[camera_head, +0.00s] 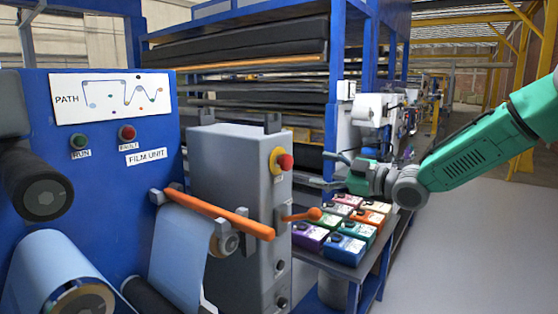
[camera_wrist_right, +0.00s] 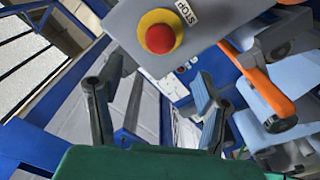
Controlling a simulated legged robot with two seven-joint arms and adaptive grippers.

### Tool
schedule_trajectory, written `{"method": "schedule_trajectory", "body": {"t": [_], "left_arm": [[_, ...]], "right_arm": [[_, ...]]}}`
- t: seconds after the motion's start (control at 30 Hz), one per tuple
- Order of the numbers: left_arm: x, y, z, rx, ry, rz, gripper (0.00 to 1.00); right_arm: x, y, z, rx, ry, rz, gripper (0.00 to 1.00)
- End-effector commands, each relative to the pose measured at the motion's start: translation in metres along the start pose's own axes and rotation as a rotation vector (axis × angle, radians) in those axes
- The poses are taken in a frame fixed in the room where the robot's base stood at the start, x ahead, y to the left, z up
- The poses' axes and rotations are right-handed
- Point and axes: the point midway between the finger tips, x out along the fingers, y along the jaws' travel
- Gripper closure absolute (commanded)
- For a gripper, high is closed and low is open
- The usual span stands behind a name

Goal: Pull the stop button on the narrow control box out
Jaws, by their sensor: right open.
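The narrow grey control box (camera_head: 232,170) stands upright beside the blue film unit. Its red stop button (camera_head: 285,162) sits on a yellow collar on the side facing my right gripper. My right gripper (camera_head: 326,170) is open and empty, a short gap to the right of the button. In the right wrist view the red button (camera_wrist_right: 160,38) with its yellow ring and a STOP label shows above the open fingers (camera_wrist_right: 160,78), apart from both. My left gripper is not in view.
An orange lever (camera_head: 302,215) sticks out of the box below the button, and an orange bar (camera_head: 220,213) crosses in front. A table (camera_head: 352,248) with several coloured boxes stands below my right gripper. The blue film unit (camera_head: 110,200) with rollers fills the left.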

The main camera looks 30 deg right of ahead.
Motion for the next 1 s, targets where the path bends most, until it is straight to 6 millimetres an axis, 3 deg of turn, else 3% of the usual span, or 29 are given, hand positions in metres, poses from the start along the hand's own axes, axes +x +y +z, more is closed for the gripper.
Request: {"method": "schedule_trajectory", "body": {"t": [0.3,0.5,0.7,0.97,1.0], "left_arm": [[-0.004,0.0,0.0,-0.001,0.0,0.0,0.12],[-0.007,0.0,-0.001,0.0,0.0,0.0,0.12],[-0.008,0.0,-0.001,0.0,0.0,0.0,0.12],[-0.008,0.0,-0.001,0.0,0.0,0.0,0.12],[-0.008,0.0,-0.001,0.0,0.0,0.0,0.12]], "right_arm": [[0.068,0.002,0.005,0.003,-0.002,-0.001,0.39],[0.098,0.002,0.004,0.004,-0.001,0.0,0.39],[0.111,0.002,0.003,0.005,0.001,0.002,0.39],[0.112,0.001,0.002,0.004,0.001,0.001,0.39],[0.112,0.001,0.002,0.005,0.0,0.001,0.49]]}}
